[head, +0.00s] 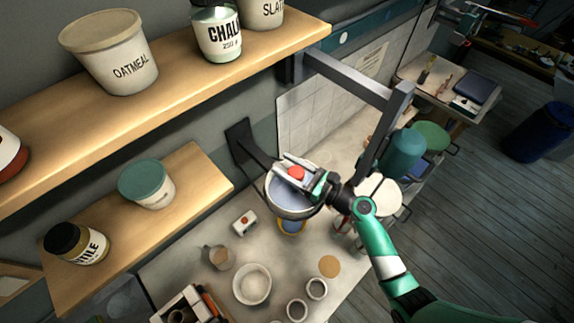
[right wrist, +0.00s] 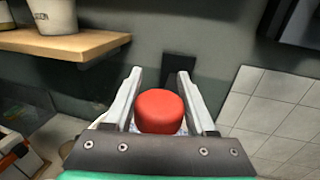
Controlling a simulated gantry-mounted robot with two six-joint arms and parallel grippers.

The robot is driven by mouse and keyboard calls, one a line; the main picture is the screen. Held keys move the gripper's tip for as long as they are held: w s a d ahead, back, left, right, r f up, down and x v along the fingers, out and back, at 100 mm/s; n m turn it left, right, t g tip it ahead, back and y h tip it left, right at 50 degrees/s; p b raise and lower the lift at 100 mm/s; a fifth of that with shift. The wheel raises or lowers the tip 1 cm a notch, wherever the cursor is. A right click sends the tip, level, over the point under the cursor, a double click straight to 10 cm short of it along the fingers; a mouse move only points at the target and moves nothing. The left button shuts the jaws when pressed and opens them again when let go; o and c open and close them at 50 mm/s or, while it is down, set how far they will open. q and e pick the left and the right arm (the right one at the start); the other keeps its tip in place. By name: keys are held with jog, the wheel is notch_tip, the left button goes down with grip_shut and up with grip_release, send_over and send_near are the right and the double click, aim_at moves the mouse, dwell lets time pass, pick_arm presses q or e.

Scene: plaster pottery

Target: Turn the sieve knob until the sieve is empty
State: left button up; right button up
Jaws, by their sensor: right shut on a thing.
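The sieve (head: 287,207) is a round pan with a pale rim, held out from the wall on a dark bracket (head: 243,146) above the workbench. Its red knob (head: 296,172) sits on top. My right gripper (head: 297,168) is over the sieve with its fingers shut on the knob. In the right wrist view the red knob (right wrist: 160,111) stands between the two grey fingers. The gripper hides much of the sieve's inside, so how much is left in it cannot be told. A blue and yellow vessel (head: 292,226) shows below the sieve. My left gripper is not in view.
Wooden shelves with an oatmeal tub (head: 112,52), a chalk jar (head: 216,32) and a green-lidded tub (head: 147,183) are at left. A bowl of white powder (head: 252,284) and a jug (head: 218,257) stand on the bench. A grey frame post (head: 384,130) rises right of the sieve.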

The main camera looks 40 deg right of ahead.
jog(key=shift+c, duration=0.7)
jog(key=shift+d+f+m+h, duration=0.15)
jog(key=shift+m+h, duration=0.5)
jog(key=shift+h, duration=0.4)
jog(key=shift+d+f+m+h, duration=0.15)
jog(key=shift+m+h, duration=0.5)
jog(key=shift+h, duration=0.4)
grip_shut()
grip_release()
jog(key=shift+d+r+m+h, duration=0.2)
jog(key=shift+m+h, duration=0.1)
jog(key=shift+h, duration=0.1)
grip_shut()
jog(key=o, duration=1.3)
grip_release()
jog(key=shift+r, duration=0.1)
jog(key=shift+o, duration=0.2)
